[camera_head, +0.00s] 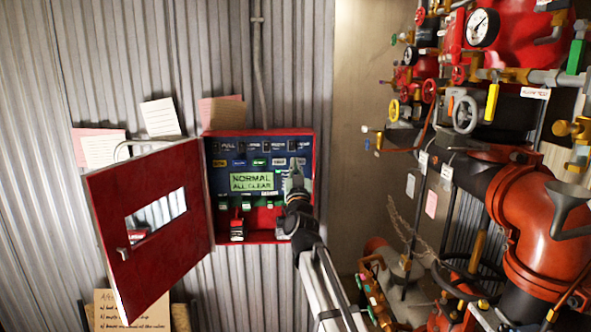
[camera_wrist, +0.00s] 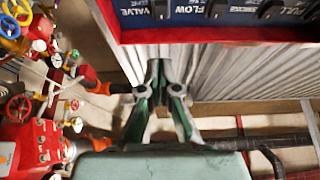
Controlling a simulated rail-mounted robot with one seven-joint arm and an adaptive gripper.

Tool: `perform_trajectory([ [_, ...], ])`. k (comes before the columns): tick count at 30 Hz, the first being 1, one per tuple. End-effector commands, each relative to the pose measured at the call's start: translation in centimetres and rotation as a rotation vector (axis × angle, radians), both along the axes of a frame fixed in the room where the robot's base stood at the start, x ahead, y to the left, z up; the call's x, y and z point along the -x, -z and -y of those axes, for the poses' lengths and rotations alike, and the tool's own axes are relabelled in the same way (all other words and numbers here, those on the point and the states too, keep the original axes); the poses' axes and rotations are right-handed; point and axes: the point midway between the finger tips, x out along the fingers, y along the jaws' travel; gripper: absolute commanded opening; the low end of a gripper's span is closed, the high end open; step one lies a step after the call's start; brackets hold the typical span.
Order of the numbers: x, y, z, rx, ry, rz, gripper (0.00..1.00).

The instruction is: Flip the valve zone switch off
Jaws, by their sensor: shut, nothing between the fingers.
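The red alarm box (camera_head: 265,134) hangs on the corrugated wall with its door swung open to the left. Its blue panel has a top row of dark switches. The rightmost switch (camera_head: 303,145) shows above my gripper, its label too small to read. In the wrist view a "VALVE" label (camera_wrist: 133,12) sits at the top edge beside a dark switch (camera_wrist: 162,9), cut off by the frame. My gripper (camera_head: 294,163) is shut and empty in front of the panel's right side. In the wrist view its fingertips (camera_wrist: 160,66) point toward the box edge, apart from the switches.
The open red door (camera_head: 160,270) with a window stands out left. A green display (camera_head: 252,182) reads "NORMAL ALL CLEAR". Red pipes (camera_head: 540,215), valves and gauges crowd the right. Papers (camera_head: 160,117) are fixed around the box.

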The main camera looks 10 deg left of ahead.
Motion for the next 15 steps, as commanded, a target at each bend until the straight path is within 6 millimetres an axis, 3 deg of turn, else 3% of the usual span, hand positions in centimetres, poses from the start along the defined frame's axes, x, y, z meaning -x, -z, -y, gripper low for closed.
perform_trajectory([
  [1,-1.4,-0.9,-0.3,0.0,0.0,0.0,0.0],
  [9,-5.9,-3.2,-1.1,0.0,0.0,0.0,0.0],
  [15,-8.2,-2.2,-1.5,-0.001,0.0,0.0,0.0],
])
